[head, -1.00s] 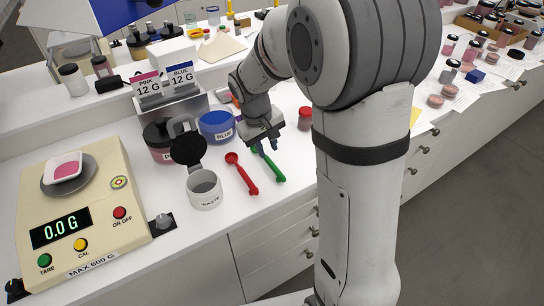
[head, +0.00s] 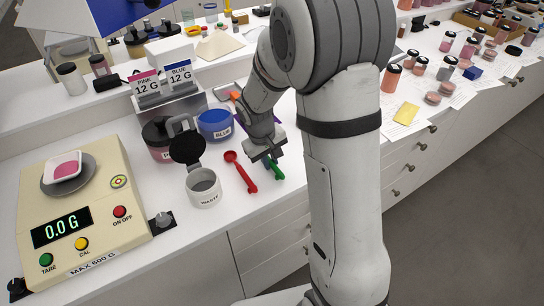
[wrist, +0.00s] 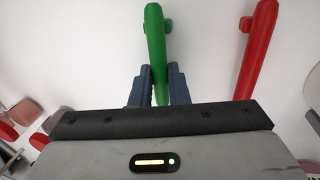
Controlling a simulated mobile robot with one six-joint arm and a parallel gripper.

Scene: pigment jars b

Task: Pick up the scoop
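A green scoop (head: 276,170) lies on the white counter, partly hidden by my gripper in the head view. In the wrist view its green handle (wrist: 156,45) runs down between my two blue fingers. My gripper (wrist: 159,75) points down over this handle (head: 268,163), one finger on each side with very little gap. I cannot tell whether the fingers press on it. A red scoop (head: 241,172) lies left of the green one in the head view; its handle (wrist: 257,50) shows right of my fingers in the wrist view, apart from them.
A grey waste cup (head: 204,192) with its dark lid raised stands left of the red scoop. A blue jar (head: 215,124) and a pink jar (head: 160,152) stand behind it. A scale (head: 105,215) reading 0.0 g is at left. The counter's front edge is close.

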